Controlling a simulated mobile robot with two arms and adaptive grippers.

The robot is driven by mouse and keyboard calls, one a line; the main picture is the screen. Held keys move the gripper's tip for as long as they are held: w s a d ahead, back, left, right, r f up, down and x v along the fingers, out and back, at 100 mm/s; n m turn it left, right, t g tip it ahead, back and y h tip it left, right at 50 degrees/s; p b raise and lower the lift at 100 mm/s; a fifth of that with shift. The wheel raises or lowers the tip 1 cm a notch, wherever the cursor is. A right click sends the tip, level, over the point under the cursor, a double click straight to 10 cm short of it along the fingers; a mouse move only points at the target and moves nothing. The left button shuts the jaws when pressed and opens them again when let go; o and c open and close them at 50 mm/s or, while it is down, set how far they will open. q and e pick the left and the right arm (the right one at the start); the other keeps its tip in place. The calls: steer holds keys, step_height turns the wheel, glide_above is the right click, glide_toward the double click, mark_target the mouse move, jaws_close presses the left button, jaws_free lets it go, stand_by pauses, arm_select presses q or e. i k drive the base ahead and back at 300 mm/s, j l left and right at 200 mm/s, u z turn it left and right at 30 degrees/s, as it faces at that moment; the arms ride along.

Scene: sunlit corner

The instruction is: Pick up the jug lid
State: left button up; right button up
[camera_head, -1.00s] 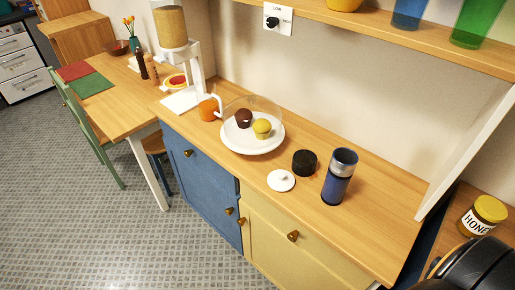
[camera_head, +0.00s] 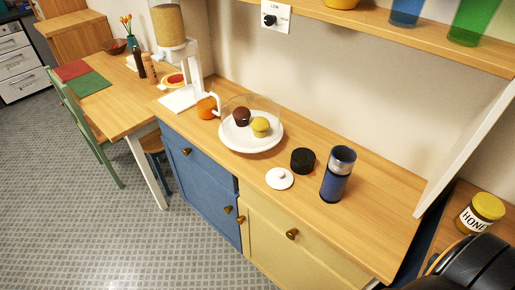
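A small round white lid with a knob on top (camera_head: 279,178) lies flat on the wooden counter, near its front edge. It looks like the jug lid; no jug is clearly seen beside it. A black round cap (camera_head: 303,161) sits just behind it to the right. A blue flask with a steel top (camera_head: 337,175) stands upright to the right of both. Neither of my grippers can be made out in this view. Nothing touches or covers the white lid.
A white plate (camera_head: 250,145) with two muffins under a clear dome stands left of the lid. An orange mug (camera_head: 206,108) and a white dispenser (camera_head: 178,60) are farther left. A honey jar (camera_head: 481,213) is at right. The counter (camera_head: 375,215) right of the flask is clear.

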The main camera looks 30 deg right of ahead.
mark_target(278, 178)
steer(key=i+j+z, duration=0.1)
steer(key=z, duration=0.8)
